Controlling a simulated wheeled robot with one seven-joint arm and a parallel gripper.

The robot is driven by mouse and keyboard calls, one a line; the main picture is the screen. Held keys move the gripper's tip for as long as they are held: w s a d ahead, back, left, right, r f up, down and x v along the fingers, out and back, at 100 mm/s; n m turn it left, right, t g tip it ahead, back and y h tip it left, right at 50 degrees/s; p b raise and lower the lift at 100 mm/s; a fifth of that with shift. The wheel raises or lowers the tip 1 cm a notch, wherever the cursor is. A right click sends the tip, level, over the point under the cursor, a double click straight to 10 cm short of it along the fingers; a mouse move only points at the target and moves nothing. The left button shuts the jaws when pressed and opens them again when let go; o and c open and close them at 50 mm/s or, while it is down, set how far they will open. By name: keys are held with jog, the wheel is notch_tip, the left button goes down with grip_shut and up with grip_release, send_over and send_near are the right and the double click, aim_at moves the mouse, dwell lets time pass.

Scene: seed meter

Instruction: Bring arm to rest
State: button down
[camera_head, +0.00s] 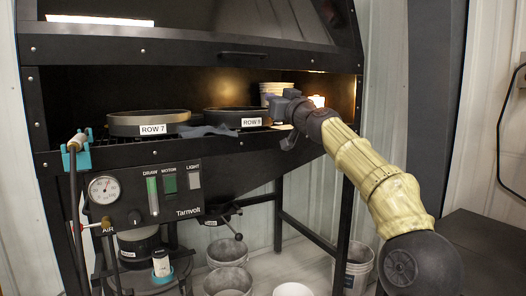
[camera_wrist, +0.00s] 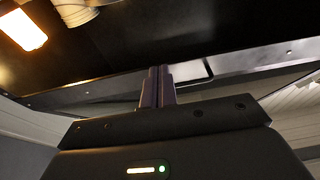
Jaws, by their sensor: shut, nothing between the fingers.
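My arm, in a ribbed tan sleeve, reaches from the lower right to the opening of the black hood cabinet (camera_head: 110,78) in the head view. My gripper (camera_head: 288,108) is at the right part of the opening, just right of the black round pan labelled ROW 9 (camera_head: 222,113). In the wrist view the two fingers of my gripper (camera_wrist: 157,72) are together with nothing between them. In the head view the fingertips are hard to make out against the dark cabinet.
White stacked cups (camera_head: 271,88) stand behind my gripper, and a lit lamp (camera_wrist: 22,28) shows in the wrist view. Buckets (camera_head: 227,252) stand below; a dark surface (camera_head: 490,250) is at right.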

jog(key=s+a+f+g+h+p, duration=0.1)
jog(key=s+a+f+g+p, duration=0.2)
jog(key=f, duration=0.5)
jog(key=a+f+g+h+p, duration=0.25)
jog(key=a+f, duration=0.25)
jog(key=f, duration=0.3)
jog(key=s+d+f+g+h+p, duration=0.25)
jog(key=s+d+f+g, duration=0.2)
jog(key=s+f, duration=0.5)
jog(key=s+d+f+m+g+h+p, duration=0.1)
jog(key=s+d+f+m+g+p, duration=0.1)
jog(key=s+d+f, duration=0.5)
jog(key=s+d+f+m+g+h+p, duration=0.2)
jog(key=s+f+p, duration=0.1)
jog(key=s, duration=0.8)
jog(key=s+d+f+m+g+h+p, duration=0.1)
jog(key=s+d+f+m+g+p, duration=0.1)
jog(key=s+d+f, duration=0.5)
jog(key=w+a+p+v, duration=0.1)
jog(key=w+p+v, duration=0.2)
jog(key=p+v, duration=1.6)
jog(key=w+r+p+v, duration=0.1)
jog(key=w+p+v, duration=0.2)
jog(key=p+v, duration=1.5)
notch_tip(320, 180, up, 3)
jog(key=shift+a+p, duration=0.4)
jog(key=shift+a, duration=0.05)
jog(key=shift+w+f, duration=0.1)
